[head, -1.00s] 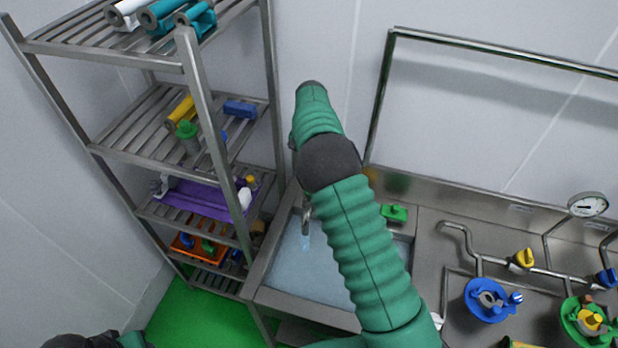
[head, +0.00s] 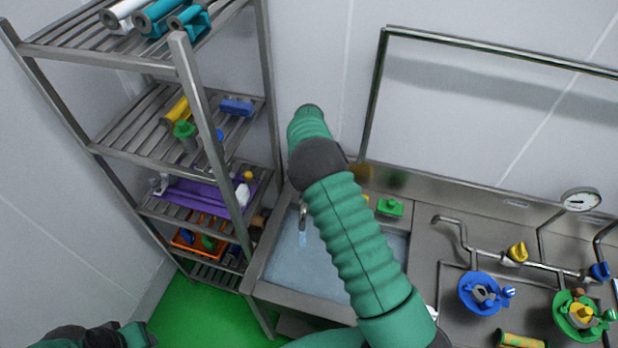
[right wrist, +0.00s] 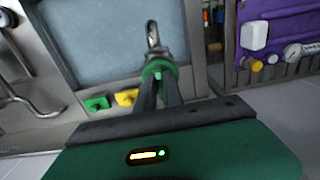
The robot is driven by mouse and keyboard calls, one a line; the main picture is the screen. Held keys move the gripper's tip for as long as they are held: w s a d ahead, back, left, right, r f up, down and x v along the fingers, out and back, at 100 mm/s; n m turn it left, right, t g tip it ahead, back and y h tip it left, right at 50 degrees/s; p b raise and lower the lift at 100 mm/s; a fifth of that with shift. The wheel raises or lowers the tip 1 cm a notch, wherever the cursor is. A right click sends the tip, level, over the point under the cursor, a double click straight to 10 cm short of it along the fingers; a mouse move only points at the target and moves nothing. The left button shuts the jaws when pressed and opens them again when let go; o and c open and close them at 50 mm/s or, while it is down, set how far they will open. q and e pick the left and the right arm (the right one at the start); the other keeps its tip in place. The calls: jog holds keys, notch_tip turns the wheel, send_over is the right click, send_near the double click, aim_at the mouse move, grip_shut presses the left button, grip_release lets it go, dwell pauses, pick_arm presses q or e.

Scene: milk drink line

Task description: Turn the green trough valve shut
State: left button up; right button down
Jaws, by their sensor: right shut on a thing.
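The green trough valve (right wrist: 157,69) sits at the base of the metal spout (right wrist: 152,36) on the trough's edge. My right gripper (right wrist: 160,84) is shut on the green valve, one dark finger on each side. In the head view the spout (head: 302,214) reaches over the trough (head: 282,267), and a pale stream of water (head: 302,239) shows below it. My green right arm crosses the trough there and hides the valve and the right gripper. Part of my left arm shows at the lower left, but its fingers do not.
A green block (head: 390,207) and a yellow block (right wrist: 126,97) lie on the trough's back ledge. A steel shelf rack (head: 218,180) with tools stands left of the trough. Pipes with a yellow valve (head: 516,252), a blue valve (head: 599,270) and a gauge (head: 580,200) are at right.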

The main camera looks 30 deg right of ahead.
jog(key=shift+w+d, duration=0.1)
jog(key=shift+d, duration=0.15)
jog(key=shift+w+a+r, duration=0.1)
jog(key=shift+a, duration=0.1)
jog(key=shift+d+m+b, duration=0.15)
jog(key=shift+m+b, duration=0.2)
jog(key=shift+m, duration=0.85)
jog(key=m, duration=0.2)
jog(key=shift+m, duration=0.3)
jog(key=m+b, duration=0.1)
jog(key=m, duration=0.4)
jog(key=shift+w, duration=0.1)
jog(key=m, duration=0.4)
jog(key=shift+m, duration=1.9)
